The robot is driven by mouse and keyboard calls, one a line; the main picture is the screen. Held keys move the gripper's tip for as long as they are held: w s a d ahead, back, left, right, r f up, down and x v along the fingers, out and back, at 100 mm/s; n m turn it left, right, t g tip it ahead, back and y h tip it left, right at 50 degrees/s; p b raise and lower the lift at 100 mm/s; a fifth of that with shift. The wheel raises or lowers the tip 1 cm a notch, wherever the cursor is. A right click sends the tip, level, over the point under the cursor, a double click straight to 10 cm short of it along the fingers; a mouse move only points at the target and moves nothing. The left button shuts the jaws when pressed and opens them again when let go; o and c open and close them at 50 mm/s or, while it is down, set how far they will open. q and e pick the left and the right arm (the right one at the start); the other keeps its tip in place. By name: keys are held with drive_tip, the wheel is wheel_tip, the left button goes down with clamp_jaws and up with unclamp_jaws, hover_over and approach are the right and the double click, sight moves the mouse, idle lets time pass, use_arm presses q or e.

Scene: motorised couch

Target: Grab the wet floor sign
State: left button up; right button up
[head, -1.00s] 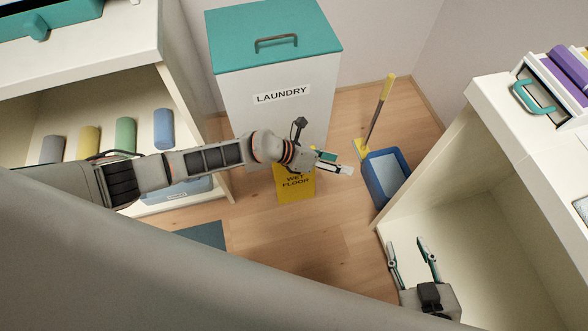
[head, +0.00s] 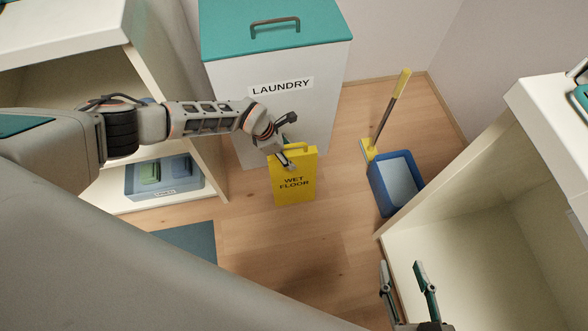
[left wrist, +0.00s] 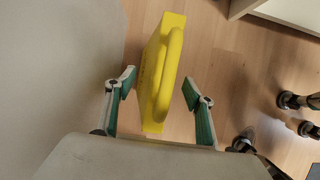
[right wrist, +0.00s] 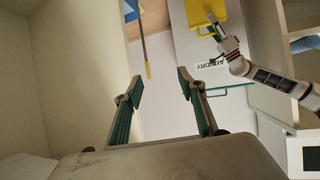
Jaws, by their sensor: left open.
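The yellow wet floor sign (head: 293,187) stands upright on the wooden floor in front of the laundry bin, with a loop handle on top. My left gripper (head: 284,158) is at the sign's top, by the handle. In the left wrist view the gripper (left wrist: 159,86) is open, with the sign's handle (left wrist: 170,75) between its spread fingers. I see gaps on both sides. The sign also shows at the top of the right wrist view (right wrist: 203,10). My right gripper (head: 403,275) is open and empty near the right cabinet; its spread fingers show in the right wrist view (right wrist: 158,88).
The white laundry bin (head: 275,115) with a teal lid stands behind the sign. A blue bucket (head: 394,184) and a yellow-headed broom (head: 387,120) are to the right. An open shelf unit (head: 188,120) is left, an open cabinet (head: 480,250) right. Floor before the sign is clear.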

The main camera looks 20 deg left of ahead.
use_arm(q)
drive_tip(key=b+x, duration=0.1)
drive_tip(key=x, duration=0.3)
drive_tip(key=shift+s+b, duration=0.1)
drive_tip(key=shift+b, duration=0.25)
clamp_jaws()
use_arm(e)
drive_tip(key=shift+w+a+r+m, duration=0.4)
drive_tip(key=shift+a+r, duration=0.2)
drive_tip(key=shift+a, duration=0.15)
